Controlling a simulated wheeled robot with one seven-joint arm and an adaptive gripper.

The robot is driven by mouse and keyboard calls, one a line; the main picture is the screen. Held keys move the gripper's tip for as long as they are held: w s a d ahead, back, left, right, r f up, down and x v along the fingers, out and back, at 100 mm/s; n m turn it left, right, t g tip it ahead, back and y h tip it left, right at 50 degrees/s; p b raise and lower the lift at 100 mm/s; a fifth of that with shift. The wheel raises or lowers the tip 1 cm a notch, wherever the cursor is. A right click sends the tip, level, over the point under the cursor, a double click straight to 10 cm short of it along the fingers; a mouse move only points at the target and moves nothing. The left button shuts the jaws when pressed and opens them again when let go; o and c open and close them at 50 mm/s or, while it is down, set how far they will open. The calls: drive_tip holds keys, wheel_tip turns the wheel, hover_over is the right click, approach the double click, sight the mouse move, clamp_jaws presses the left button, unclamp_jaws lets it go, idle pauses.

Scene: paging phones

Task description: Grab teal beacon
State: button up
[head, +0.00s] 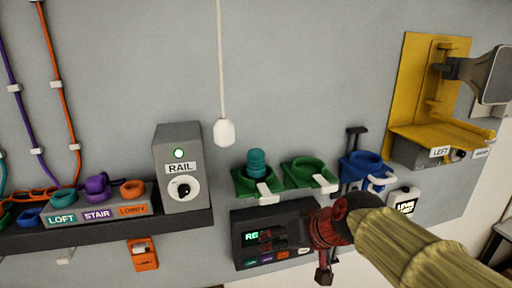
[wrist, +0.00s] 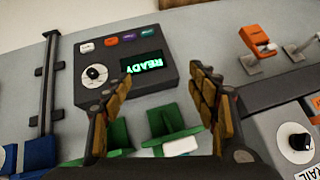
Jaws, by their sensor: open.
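The teal beacon (head: 257,163) stands upright in the left green holder (head: 243,183) on the wall in the head view. I cannot make it out in the wrist view. My gripper (head: 285,240) is below and to the right of the beacon in the head view, in front of the dark display box, and apart from the beacon. In the wrist view my gripper (wrist: 162,76) is open, with nothing between its two fingers. Green holder parts (wrist: 172,124) show low between the fingers there.
A second green holder (head: 303,170) and a blue holder (head: 362,165) stand right of the beacon. The dark display box (head: 240,225) is below. The grey RAIL box (head: 180,150) is left. A white pull knob (head: 224,132) hangs above left. A yellow bracket (head: 415,75) is upper right.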

sight(260, 159)
drive_tip(key=w+a+r+t, duration=0.1)
drive_tip(key=w+r, duration=0.2)
drive_tip(key=w+a+r+n+y+p, duration=0.1)
drive_tip(key=w+r, duration=0.2)
drive_tip(key=r, duration=0.1)
drive_tip(key=w+a+r+t, duration=0.1)
drive_tip(key=w+r, duration=0.2)
drive_tip(key=shift+w+a+r+t, duration=0.15)
drive_tip(key=shift+w+a+t, duration=0.05)
drive_tip(key=shift+t, duration=0.1)
drive_tip(key=shift+n+t+y, duration=0.3)
drive_tip(key=shift+n+t, duration=0.5)
drive_tip(key=shift+t, duration=0.1)
drive_tip(key=w+r, duration=0.1)
drive_tip(key=r, duration=0.1)
drive_tip(key=w+r, duration=0.2)
drive_tip(key=shift+r, duration=0.1)
drive_tip(key=shift+d+r, duration=0.15)
drive_tip(key=shift+r, duration=0.2)
drive_tip(key=shift+w+f+n, duration=0.15)
drive_tip(key=shift+w+n, duration=0.15)
drive_tip(key=shift+w, duration=0.2)
drive_tip(key=x, duration=0.2)
drive_tip(key=p+x, duration=0.1)
drive_tip(key=x, duration=0.1)
drive_tip(key=r+p+x, duration=0.1)
drive_tip(key=x, duration=0.2)
drive_tip(key=shift+w+a+f, duration=0.1)
drive_tip(key=shift+w+a, duration=0.1)
drive_tip(key=shift+s, duration=0.1)
